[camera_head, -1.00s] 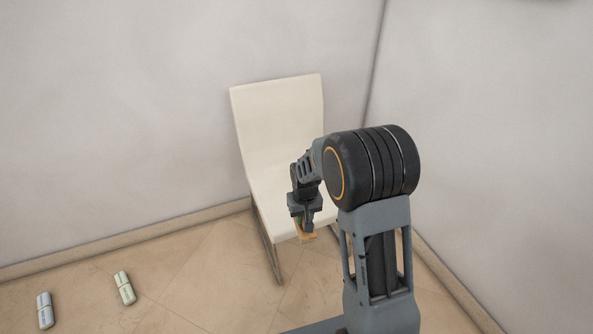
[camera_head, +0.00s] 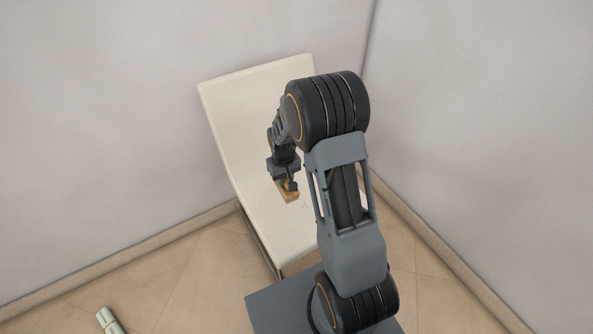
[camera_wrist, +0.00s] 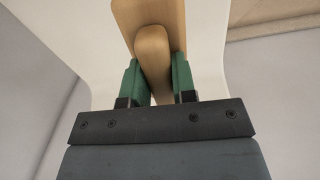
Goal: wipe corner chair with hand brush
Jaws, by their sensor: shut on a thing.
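The corner chair (camera_head: 247,112) is cream white with a tall back and stands in the corner of the room. Its seat (camera_head: 290,228) faces me, partly behind my arm. My gripper (camera_head: 286,186) is over the seat, shut on the wooden hand brush (camera_head: 290,196). In the wrist view the brush's tan handle (camera_wrist: 152,50) sits between the two green finger pads (camera_wrist: 155,82), and its wider wooden part extends beyond. The bristles are hidden, so I cannot tell whether the brush touches the seat.
Walls (camera_head: 95,100) meet behind the chair, with a baseboard (camera_head: 130,255) along the floor. A pale green and white bottle-like object (camera_head: 108,321) lies on the tiled floor at the lower left. The floor left of the chair is otherwise clear.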

